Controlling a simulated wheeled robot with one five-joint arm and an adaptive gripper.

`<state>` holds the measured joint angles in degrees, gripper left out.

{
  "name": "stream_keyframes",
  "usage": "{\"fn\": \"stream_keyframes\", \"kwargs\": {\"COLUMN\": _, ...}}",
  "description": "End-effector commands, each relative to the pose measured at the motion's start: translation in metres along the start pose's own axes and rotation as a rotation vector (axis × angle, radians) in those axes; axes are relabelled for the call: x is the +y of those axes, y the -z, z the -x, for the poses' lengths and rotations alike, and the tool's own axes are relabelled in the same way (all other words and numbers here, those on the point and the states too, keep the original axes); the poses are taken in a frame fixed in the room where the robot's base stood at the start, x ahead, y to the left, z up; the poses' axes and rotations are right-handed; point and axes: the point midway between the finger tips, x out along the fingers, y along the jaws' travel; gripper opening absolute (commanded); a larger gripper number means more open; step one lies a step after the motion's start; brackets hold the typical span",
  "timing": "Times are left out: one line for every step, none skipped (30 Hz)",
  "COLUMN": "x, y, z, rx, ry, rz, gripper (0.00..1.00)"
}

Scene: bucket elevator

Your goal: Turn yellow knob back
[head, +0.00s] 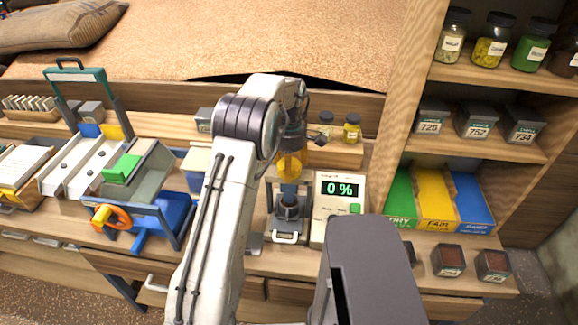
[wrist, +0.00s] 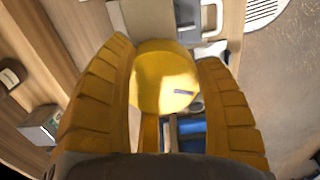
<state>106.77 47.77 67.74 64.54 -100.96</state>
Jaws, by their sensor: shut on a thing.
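The yellow knob (wrist: 165,78) is a round disc with a small dark mark on its face in the wrist view. It sits between the two ribbed yellow fingers of my gripper (wrist: 165,95), which is shut on it. There a yellow patch shows at my gripper, and I cannot tell knob from fingers. A dark cup (head: 288,206) stands below on the stand.
Shelves with labelled jars (head: 490,40) and dark bins (head: 476,122) are at the right.

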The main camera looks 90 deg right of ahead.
Motion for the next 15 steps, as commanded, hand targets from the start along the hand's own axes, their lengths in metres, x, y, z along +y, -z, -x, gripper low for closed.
{"fn": "stream_keyframes", "kwargs": {"x": 0.0008, "y": -0.0008, "z": 0.0015, "rx": -0.001, "ry": -0.004, "rz": 0.038, "gripper": 0.32}}
{"fn": "stream_keyframes", "kwargs": {"x": 0.0008, "y": -0.0008, "z": 0.0015, "rx": -0.001, "ry": -0.004, "rz": 0.064, "gripper": 0.32}}
{"fn": "stream_keyframes", "kwargs": {"x": 0.0009, "y": -0.0008, "z": 0.0016, "rx": -0.001, "ry": -0.004, "rz": 0.097, "gripper": 0.32}}
{"fn": "stream_keyframes", "kwargs": {"x": 0.0009, "y": -0.0008, "z": 0.0016, "rx": -0.001, "ry": -0.004, "rz": 0.121, "gripper": 0.32}}
{"fn": "stream_keyframes", "kwargs": {"x": 0.0009, "y": -0.0008, "z": 0.0016, "rx": -0.001, "ry": -0.004, "rz": 0.144, "gripper": 0.32}}
{"fn": "stream_keyframes", "kwargs": {"x": 0.0010, "y": -0.0008, "z": 0.0016, "rx": -0.001, "ry": -0.004, "rz": 0.173, "gripper": 0.32}}
{"fn": "stream_keyframes", "kwargs": {"x": 0.0010, "y": -0.0009, "z": 0.0016, "rx": -0.001, "ry": -0.004, "rz": 0.194, "gripper": 0.32}}
{"fn": "stream_keyframes", "kwargs": {"x": 0.0010, "y": -0.0009, "z": 0.0016, "rx": -0.001, "ry": -0.004, "rz": 0.214, "gripper": 0.32}}
{"fn": "stream_keyframes", "kwargs": {"x": 0.0010, "y": -0.0009, "z": 0.0016, "rx": -0.001, "ry": -0.004, "rz": 0.239, "gripper": 0.32}}
{"fn": "stream_keyframes", "kwargs": {"x": 0.0011, "y": -0.0009, "z": 0.0016, "rx": -0.001, "ry": -0.004, "rz": 0.256, "gripper": 0.32}}
{"fn": "stream_keyframes", "kwargs": {"x": 0.0011, "y": -0.0009, "z": 0.0016, "rx": -0.001, "ry": -0.004, "rz": 0.273, "gripper": 0.32}}
{"fn": "stream_keyframes", "kwargs": {"x": 0.0011, "y": -0.0009, "z": 0.0016, "rx": -0.002, "ry": -0.004, "rz": 0.294, "gripper": 0.32}}
{"fn": "stream_keyframes", "kwargs": {"x": 0.0011, "y": -0.0009, "z": 0.0016, "rx": -0.002, "ry": -0.004, "rz": 0.308, "gripper": 0.32}}
{"fn": "stream_keyframes", "kwargs": {"x": 0.0012, "y": -0.0009, "z": 0.0016, "rx": -0.002, "ry": -0.005, "rz": 0.321, "gripper": 0.32}}
{"fn": "stream_keyframes", "kwargs": {"x": 0.0012, "y": -0.0009, "z": 0.0016, "rx": -0.002, "ry": -0.005, "rz": 0.337, "gripper": 0.32}}
